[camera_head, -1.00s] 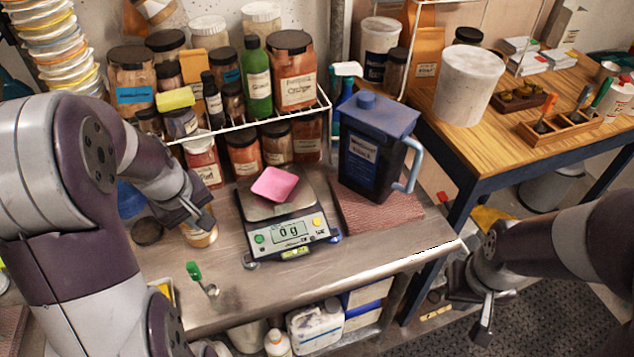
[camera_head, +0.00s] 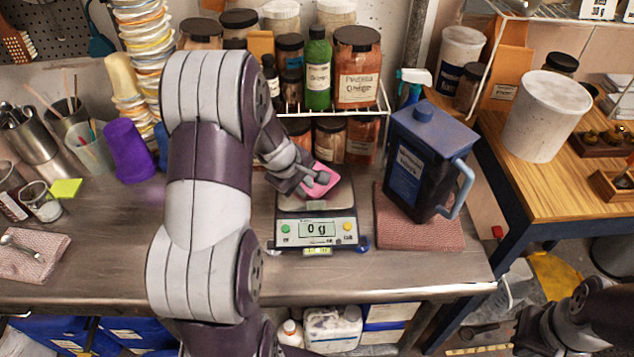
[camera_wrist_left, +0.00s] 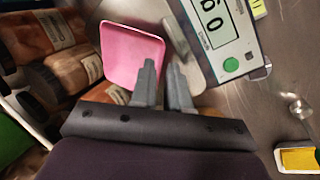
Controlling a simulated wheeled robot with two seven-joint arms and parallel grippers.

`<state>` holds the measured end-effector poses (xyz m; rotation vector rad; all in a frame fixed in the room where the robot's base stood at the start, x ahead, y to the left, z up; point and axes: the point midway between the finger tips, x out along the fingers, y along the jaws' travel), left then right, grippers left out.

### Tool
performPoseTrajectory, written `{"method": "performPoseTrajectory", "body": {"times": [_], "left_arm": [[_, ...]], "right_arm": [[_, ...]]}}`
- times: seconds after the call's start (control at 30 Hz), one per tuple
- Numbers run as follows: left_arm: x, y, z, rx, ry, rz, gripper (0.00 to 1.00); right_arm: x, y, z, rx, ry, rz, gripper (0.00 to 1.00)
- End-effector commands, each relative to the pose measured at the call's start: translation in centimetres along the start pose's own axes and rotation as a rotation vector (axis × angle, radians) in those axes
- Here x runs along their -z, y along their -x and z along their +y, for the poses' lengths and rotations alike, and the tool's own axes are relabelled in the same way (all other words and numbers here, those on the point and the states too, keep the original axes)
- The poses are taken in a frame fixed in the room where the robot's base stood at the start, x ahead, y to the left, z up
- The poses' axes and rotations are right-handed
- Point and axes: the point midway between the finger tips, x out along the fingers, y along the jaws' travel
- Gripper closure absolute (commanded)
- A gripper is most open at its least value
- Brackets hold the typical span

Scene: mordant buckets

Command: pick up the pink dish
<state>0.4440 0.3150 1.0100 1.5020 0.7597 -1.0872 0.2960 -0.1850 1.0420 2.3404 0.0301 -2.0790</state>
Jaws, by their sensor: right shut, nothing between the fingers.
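The pink dish (camera_head: 325,180) is a shallow, rounded square over the pan of the kitchen scale (camera_head: 316,232), whose display reads 0 g. My left gripper (camera_head: 305,187) is at the dish's left side in the head view and covers part of it. In the left wrist view the dish (camera_wrist_left: 132,55) lies against the left finger, and the fingers (camera_wrist_left: 162,75) stand a small gap apart around its near edge. I cannot tell whether they grip it or whether it is clear of the pan. My right gripper (camera_head: 523,343) is low at the right, shut and empty, away from the dish.
A dark blue lidded pitcher (camera_head: 428,160) stands on a reddish mat (camera_head: 420,235) right of the scale. Jars and a green bottle (camera_head: 318,70) fill the rack behind. A purple cup (camera_head: 130,150) stands to the left. The bench front is mostly clear.

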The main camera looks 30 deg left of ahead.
Motion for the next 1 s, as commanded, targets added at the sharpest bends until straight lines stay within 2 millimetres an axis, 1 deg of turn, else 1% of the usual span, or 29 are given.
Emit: {"method": "performPoseTrajectory", "body": {"times": [0.03, 0.1, 0.2, 0.37, 0.4, 0.43, 0.83, 0.93, 1.0], "left_arm": [[0.0, -1.1, -0.1, 0.001, 0.0, -0.002, 0.84], [0.0, -1.9, 0.0, 0.0, 0.0, -0.001, 0.84], [0.0, -2.3, 0.0, 0.0, -0.001, 0.0, 0.84], [0.0, -2.2, 0.1, -0.001, -0.001, 0.0, 0.84], [0.0, -2.2, 0.0, -0.001, -0.001, 0.0, 0.97], [0.0, -2.2, 0.0, -0.001, -0.001, 0.0, 1.0], [0.0, -2.1, 0.1, -0.001, -0.001, 0.0, 1.0], [0.0, -1.6, 0.3, -0.002, -0.002, 0.001, 1.0], [0.0, -0.9, 0.6, -0.003, -0.003, 0.002, 1.0]], "right_arm": [[0.0, -0.3, 0.0, 0.0, 0.0, 0.0, 1.0], [-0.1, -0.4, 0.0, 0.0, 0.0, 0.0, 1.0], [-0.1, -0.4, 0.0, 0.0, 0.0, 0.0, 1.0], [-0.1, -0.3, 0.0, 0.0, 0.0, 0.0, 1.0], [-0.1, -0.3, 0.0, 0.0, 0.0, 0.0, 1.0], [-0.1, -0.3, 0.0, 0.0, 0.0, 0.0, 1.0], [0.0, -0.3, 0.0, 0.0, 0.0, 0.0, 1.0], [0.0, -0.1, 0.0, 0.0, 0.0, 0.0, 1.0], [0.0, 0.2, 0.0, 0.0, 0.0, 0.0, 1.0]]}}
